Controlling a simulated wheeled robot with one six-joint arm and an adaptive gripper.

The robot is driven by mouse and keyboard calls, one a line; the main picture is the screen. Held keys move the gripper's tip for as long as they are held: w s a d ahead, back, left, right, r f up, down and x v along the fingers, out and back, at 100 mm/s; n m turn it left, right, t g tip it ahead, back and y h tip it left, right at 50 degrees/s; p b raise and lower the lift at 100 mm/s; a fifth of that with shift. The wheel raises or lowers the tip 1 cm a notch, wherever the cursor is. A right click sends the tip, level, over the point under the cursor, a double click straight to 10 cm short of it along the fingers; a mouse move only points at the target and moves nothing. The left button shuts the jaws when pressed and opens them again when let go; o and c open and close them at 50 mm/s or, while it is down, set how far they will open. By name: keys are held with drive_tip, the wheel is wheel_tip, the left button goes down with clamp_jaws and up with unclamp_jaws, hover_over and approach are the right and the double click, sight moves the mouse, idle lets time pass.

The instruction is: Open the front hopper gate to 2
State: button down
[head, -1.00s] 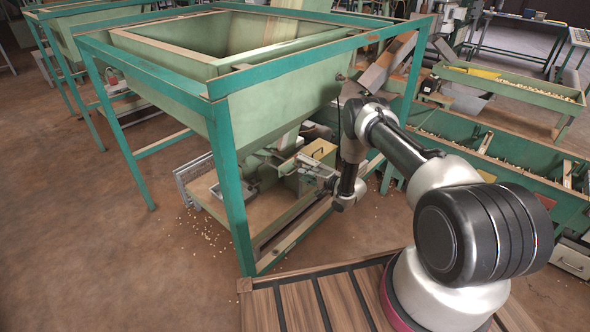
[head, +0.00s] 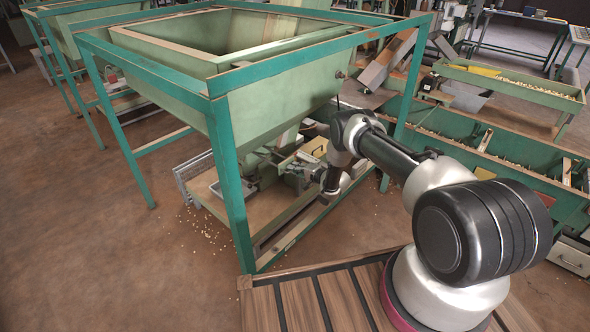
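The front hopper (head: 275,105) is a large green bin in a teal frame, in the middle of the head view. Its lower outlet and the gate parts (head: 260,168) are under the bin, partly hidden by the frame leg and my arm. The gate's handle and any scale marks are too small to make out. My gripper (head: 305,170) is at the end of my arm, beside the mechanism under the hopper. Its fingers are small and blend with the metal parts there, so I cannot tell whether they are open, shut or touching anything.
The teal frame's near leg (head: 230,190) stands left of my arm. A wooden lower shelf (head: 207,188) lies under the hopper, with nuts scattered on the floor (head: 212,235). A long green trough (head: 470,160) runs behind my arm at right. Open floor lies at left.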

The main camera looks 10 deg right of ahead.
drive_tip(key=v, duration=0.2)
drive_tip(key=f+v, duration=0.1)
drive_tip(key=v, duration=0.2)
drive_tip(key=shift+s+d, duration=0.1)
drive_tip(key=c, duration=1.6)
unclamp_jaws()
drive_tip(key=shift+o, duration=0.2)
drive_tip(key=v, duration=1.2)
